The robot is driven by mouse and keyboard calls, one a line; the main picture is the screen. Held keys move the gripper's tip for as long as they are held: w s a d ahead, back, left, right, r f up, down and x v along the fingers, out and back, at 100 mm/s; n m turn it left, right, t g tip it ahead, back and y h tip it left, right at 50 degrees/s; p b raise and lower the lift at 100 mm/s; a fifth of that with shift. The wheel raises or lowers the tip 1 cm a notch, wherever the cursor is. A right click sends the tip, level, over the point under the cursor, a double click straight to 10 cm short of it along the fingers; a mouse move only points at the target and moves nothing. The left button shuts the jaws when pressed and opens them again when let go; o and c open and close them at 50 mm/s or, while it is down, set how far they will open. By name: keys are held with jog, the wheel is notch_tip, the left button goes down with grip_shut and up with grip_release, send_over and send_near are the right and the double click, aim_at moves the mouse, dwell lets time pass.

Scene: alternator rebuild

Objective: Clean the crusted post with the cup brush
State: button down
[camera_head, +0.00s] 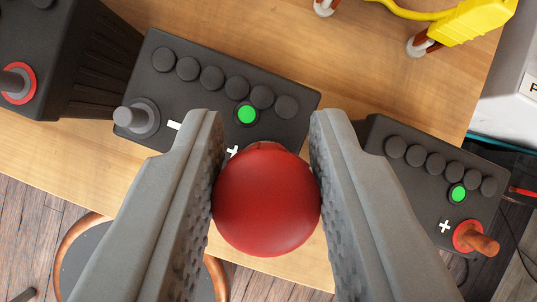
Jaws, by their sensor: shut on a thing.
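My gripper (267,135) is shut on a smooth red round knob, seemingly the handle of the cup brush (267,205). The knob hides the brush's lower end, so I cannot see any bristles. It covers the near edge of the middle black battery (207,100), beside its plus mark. That battery's plus post is hidden, and I cannot tell whether the brush touches it. Its grey minus post (137,118) shows at the left. The right battery (413,175) has a brownish plus post (481,243) in a red ring.
Another black battery (75,55) with a grey post in a red ring stands at the left. A yellow clamp or connector (470,20) and cable lie at the top right, near a white box (512,95). A round stool (85,262) is below the wooden bench edge.

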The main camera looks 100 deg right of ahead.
aim_at(265, 187)
jog(key=n+g, duration=0.1)
jog(key=n, duration=0.1)
jog(key=n+g+y, duration=0.1)
jog(key=n, duration=0.2)
jog(key=shift+g, duration=0.3)
jog(key=shift+r, duration=0.15)
jog(key=shift+r, duration=3.65)
